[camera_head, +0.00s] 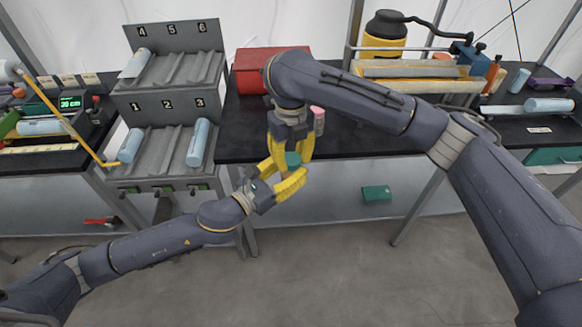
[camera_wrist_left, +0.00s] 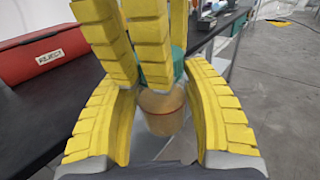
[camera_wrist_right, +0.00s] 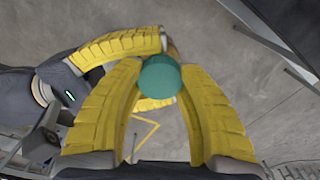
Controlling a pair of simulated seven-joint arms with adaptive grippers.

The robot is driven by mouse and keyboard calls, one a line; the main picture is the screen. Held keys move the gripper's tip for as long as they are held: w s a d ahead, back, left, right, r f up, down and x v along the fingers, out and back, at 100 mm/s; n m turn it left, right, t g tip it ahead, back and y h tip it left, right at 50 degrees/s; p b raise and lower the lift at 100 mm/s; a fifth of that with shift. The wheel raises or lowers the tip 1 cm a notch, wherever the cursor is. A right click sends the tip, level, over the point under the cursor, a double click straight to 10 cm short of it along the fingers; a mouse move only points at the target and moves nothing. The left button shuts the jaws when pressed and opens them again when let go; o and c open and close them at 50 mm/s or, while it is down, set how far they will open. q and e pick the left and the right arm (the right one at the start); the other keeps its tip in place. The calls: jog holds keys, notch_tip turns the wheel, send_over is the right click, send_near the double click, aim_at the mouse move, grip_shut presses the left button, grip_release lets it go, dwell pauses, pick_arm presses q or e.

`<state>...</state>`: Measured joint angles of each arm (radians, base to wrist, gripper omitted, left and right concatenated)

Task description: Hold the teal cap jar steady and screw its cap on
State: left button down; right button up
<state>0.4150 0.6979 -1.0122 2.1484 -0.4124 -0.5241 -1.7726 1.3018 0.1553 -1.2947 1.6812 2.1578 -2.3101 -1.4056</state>
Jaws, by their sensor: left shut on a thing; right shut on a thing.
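The teal cap (camera_head: 292,159) sits at the top of the jar, between the yellow fingers of my right gripper (camera_head: 291,152), which reaches down from above. My left gripper (camera_head: 283,180) is shut on the jar body from the left and below, in the air in front of the table. In the left wrist view the amber, see-through jar body (camera_wrist_left: 164,112) is between the left fingers, with the teal cap (camera_wrist_left: 160,70) directly above it. In the right wrist view the round cap (camera_wrist_right: 160,77) lies between the right fingertips. The thread is hidden.
A pink-capped jar (camera_head: 318,120) stands on the black table near the right gripper. A red box (camera_head: 262,72) is behind it. A grey numbered rack (camera_head: 165,120) with pale blue rolls stands at left. A green box (camera_head: 376,193) lies low, beyond the table edge.

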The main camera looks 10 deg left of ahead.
jog(key=shift+c, duration=0.8)
jog(key=o, duration=1.3)
jog(key=shift+c, duration=0.2)
jog(key=shift+r, duration=2.25)
jog(key=shift+o, duration=0.4)
jog(key=shift+r, duration=1.75)
jog(key=shift+f, duration=0.1)
jog(key=shift+f, duration=3.9)
